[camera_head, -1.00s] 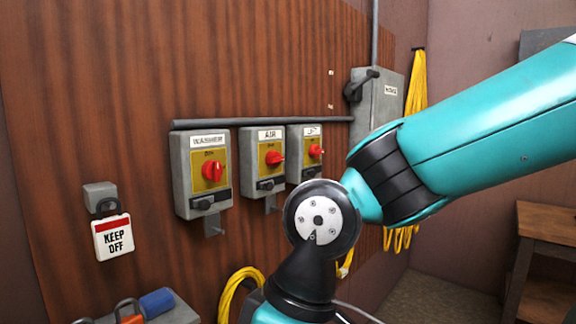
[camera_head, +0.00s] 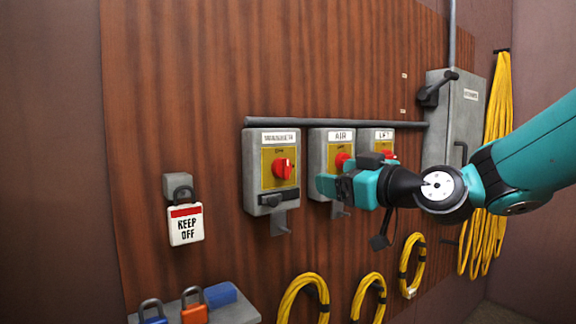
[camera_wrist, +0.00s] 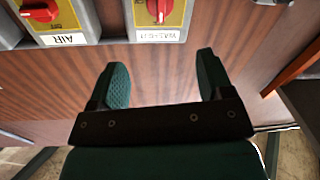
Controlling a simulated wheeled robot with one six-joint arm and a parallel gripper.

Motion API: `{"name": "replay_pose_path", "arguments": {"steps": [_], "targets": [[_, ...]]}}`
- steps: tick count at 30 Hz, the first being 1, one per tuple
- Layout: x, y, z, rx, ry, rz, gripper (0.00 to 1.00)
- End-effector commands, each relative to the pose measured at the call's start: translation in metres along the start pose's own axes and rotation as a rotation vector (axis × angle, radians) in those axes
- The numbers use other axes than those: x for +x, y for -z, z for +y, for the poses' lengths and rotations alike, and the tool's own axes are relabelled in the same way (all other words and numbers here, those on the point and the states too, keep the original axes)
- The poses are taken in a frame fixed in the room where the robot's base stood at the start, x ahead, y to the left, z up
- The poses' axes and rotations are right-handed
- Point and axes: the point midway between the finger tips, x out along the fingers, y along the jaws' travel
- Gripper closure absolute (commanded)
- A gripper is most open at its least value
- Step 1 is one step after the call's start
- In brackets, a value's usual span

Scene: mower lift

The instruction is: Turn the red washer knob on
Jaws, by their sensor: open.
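The red washer knob (camera_head: 283,168) sits on a yellow plate on the grey washer box (camera_head: 254,180), the leftmost of three switch boxes on the brown wood panel. It also shows at the top edge of the wrist view (camera_wrist: 158,7), above the upside-down washer label (camera_wrist: 157,36). My gripper (camera_head: 328,186) is to the right of this knob in the head view, in front of the AIR box. In the wrist view my gripper (camera_wrist: 163,72) has its two green fingers wide apart with nothing between them. The knob lies beyond the fingertips, apart from them.
The AIR box (camera_head: 317,150) and LIFT box (camera_head: 382,135) have red knobs, partly hidden by my gripper. A padlock with a KEEP OFF tag (camera_head: 186,225) hangs left of the washer box. A shelf with padlocks (camera_head: 236,312) and yellow coiled cables (camera_head: 303,290) are below.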

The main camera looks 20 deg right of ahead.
Motion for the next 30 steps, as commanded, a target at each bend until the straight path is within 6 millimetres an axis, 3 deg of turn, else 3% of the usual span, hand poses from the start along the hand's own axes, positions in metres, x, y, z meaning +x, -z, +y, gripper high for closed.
{"name": "replay_pose_path", "arguments": {"steps": [9,16,22,30], "targets": [[0.075,0.005,0.0,0.003,0.006,-0.004,0.27],[0.12,0.004,-0.001,0.003,0.005,-0.003,0.27],[0.14,0.001,-0.001,0.002,0.003,-0.003,0.27],[0.144,-0.001,-0.001,0.002,0.001,-0.002,0.27]]}}
